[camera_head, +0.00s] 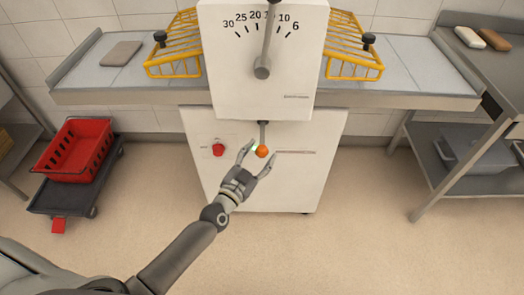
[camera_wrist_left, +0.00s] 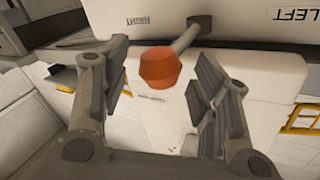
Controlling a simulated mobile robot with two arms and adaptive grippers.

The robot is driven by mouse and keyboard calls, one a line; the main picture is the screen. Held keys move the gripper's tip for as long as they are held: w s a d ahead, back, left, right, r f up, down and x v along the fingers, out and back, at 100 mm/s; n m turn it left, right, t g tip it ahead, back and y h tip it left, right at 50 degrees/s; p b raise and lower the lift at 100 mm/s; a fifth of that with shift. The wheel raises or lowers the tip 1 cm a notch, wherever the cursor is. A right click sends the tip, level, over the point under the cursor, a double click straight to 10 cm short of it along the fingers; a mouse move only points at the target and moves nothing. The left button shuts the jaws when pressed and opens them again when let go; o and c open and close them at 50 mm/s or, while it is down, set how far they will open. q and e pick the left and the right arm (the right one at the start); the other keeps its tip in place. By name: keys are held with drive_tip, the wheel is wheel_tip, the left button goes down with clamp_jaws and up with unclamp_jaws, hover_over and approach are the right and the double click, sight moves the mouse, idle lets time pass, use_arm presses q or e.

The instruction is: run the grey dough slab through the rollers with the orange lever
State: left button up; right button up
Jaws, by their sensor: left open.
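The grey dough slab (camera_head: 121,53) lies flat on the left end of the sheeter's table, well away from my arm. The lever's orange knob (camera_head: 262,151) hangs below the white machine head on a short dark rod. In the left wrist view the orange knob (camera_wrist_left: 160,67) shows between my two fingers, with a gap on each side. My left gripper (camera_head: 262,160) is open around the knob and appears not to touch it. The rollers are hidden inside the white head (camera_head: 225,80). My right gripper is not in view.
Yellow wire guards (camera_head: 175,62) flank the head on both sides. A red button (camera_head: 218,149) sits on the machine's front. A red basket (camera_head: 76,150) on a dark trolley stands at left. A steel table (camera_head: 495,70) with two loaves stands at right. Floor in front is clear.

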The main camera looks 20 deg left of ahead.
sight(262, 134)
use_arm(q)
drive_tip(key=shift+w+d, duration=0.25)
drive_tip(key=shift+w, duration=0.85)
